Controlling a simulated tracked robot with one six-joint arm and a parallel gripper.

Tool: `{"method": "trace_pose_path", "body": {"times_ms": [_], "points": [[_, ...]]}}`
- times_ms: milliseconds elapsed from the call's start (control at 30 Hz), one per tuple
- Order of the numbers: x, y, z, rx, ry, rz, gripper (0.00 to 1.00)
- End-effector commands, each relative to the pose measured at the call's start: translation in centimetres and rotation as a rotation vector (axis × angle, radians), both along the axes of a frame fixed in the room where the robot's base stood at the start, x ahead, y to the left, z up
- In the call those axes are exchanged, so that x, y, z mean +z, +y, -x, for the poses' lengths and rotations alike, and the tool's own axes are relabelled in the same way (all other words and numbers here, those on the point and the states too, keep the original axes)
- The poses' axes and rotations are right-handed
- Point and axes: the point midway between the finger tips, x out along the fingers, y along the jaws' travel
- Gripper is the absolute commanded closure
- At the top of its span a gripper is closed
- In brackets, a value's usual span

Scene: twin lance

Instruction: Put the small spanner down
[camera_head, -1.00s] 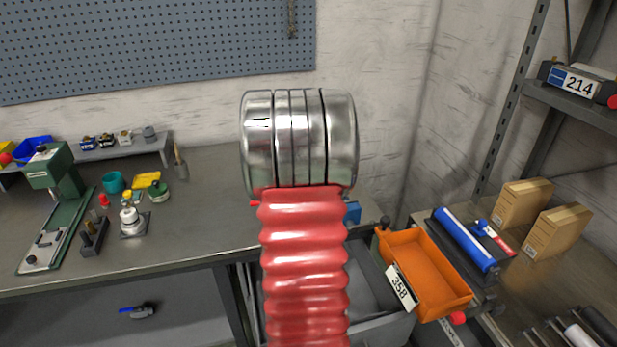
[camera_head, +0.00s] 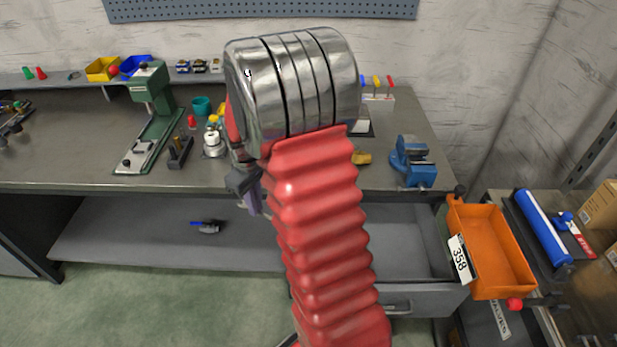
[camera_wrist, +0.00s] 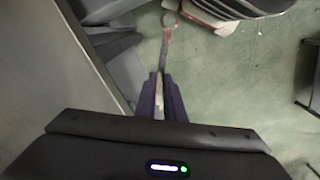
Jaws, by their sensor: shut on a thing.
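The small spanner (camera_wrist: 166,42) is in my gripper (camera_wrist: 160,103) in the wrist view. Its ring end points away from the fingers, toward the top of the picture, above the green floor. In the head view my gripper (camera_head: 252,203) shows only in part, left of my red arm sleeve and in front of the workbench's front edge. The spanner cannot be made out there.
The workbench (camera_head: 70,150) holds a green press (camera_head: 152,110) and a blue vice (camera_head: 412,163). An open grey drawer (camera_head: 425,240) juts out beneath it. An orange bin (camera_head: 490,250) marked 358 is at the right. Green floor (camera_head: 150,300) lies clear at front left.

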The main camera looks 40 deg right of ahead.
Motion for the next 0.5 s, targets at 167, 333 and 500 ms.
{"method": "trace_pose_path", "body": {"times_ms": [167,333,500], "points": [[1.3,5.7,-3.2,-0.072,-0.001,0.000,1.00],[2.5,11.2,-5.4,-0.150,-0.001,0.000,1.00],[3.6,15.8,-6.6,-0.216,-0.001,0.000,1.00]]}}
